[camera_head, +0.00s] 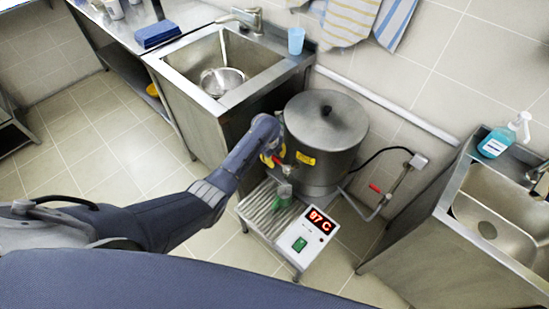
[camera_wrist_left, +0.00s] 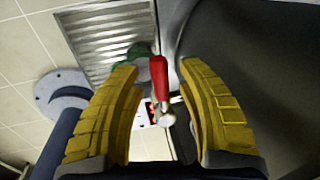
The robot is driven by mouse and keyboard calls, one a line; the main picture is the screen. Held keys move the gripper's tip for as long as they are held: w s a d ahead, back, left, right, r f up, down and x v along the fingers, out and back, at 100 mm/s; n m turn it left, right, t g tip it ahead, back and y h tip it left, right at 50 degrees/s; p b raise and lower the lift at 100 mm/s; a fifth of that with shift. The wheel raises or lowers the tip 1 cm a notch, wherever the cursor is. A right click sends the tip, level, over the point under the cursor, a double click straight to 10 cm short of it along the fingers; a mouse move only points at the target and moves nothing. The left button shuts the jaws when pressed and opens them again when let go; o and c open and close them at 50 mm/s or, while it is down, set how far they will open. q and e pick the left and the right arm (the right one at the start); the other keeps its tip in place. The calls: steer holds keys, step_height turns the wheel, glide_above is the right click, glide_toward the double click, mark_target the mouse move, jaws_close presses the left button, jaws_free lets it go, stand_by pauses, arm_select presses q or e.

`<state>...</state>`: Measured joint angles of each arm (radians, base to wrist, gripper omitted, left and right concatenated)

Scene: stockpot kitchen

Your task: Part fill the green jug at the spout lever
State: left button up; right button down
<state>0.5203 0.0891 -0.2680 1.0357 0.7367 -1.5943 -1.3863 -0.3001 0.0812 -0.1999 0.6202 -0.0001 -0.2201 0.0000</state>
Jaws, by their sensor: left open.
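The green jug (camera_head: 283,193) stands on the ridged drip tray (camera_head: 258,222) below the spout of the steel stockpot (camera_head: 327,140). In the left wrist view only part of the jug (camera_wrist_left: 130,56) shows, beyond my left finger. The red spout lever (camera_wrist_left: 188,82) shows between my yellow finger pads, apart from both as far as I can see. My left gripper (camera_wrist_left: 160,75) is open around the lever; it also shows at the pot's front left in the head view (camera_head: 272,160). The jug's inside and any fill level cannot be made out. My right gripper is out of view.
A control box (camera_head: 307,238) with a red "97 C" display and green switch sits at the tray's front. A pipe with a red-handled valve (camera_head: 376,188) is right of the pot. Sinks (camera_head: 225,65) stand on both sides. The tiled floor (camera_head: 90,150) at left is clear.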

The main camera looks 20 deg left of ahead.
arm_select(q)
steer(key=shift+o, duration=0.3)
jaws_close()
stand_by(0.4)
